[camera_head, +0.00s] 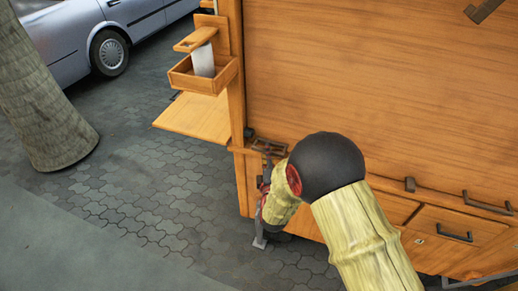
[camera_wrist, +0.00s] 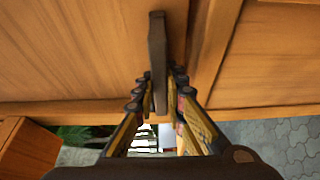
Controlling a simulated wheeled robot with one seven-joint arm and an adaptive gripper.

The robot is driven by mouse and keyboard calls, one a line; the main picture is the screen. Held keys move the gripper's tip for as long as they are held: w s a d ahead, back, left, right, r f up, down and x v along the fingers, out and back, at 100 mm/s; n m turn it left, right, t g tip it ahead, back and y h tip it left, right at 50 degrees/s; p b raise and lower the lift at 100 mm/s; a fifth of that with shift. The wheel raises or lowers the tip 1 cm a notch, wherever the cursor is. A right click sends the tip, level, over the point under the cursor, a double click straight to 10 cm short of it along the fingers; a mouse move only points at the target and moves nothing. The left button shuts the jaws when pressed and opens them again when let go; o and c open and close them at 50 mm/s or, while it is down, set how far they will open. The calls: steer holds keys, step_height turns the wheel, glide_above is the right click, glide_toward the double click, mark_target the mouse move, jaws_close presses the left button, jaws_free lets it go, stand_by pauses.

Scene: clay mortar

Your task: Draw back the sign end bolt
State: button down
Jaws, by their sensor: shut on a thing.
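The sign end bolt (camera_head: 268,146) is a dark metal fitting at the left corner of the wooden stall, just beyond my arm. In the wrist view, its dark upright bar (camera_wrist: 157,50) stands between the two fingers. My gripper (camera_wrist: 158,88) is shut on this bar, one finger on each side. In the head view, my gripper (camera_head: 265,182) is mostly hidden behind my arm. The bolt's full length and its seat are not clear in either view.
The orange wooden stall front (camera_head: 370,90) fills the right, with drawers and dark handles (camera_head: 455,236) below. A small wooden box (camera_head: 203,74) and shelf (camera_head: 198,117) jut out at left. A tree trunk (camera_head: 42,95) and parked car (camera_head: 105,30) stand beyond open paving (camera_head: 140,190).

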steer(key=shift+s+d+f, duration=0.1)
steer(key=shift+s+d, duration=0.1)
steer(key=shift+d, duration=0.35)
steer(key=c, duration=1.9)
jaws_free()
steer(key=shift+d, duration=0.1)
steer(key=shift+o, duration=0.5)
steer(key=s, duration=1.2)
steer(key=shift+d, duration=0.2)
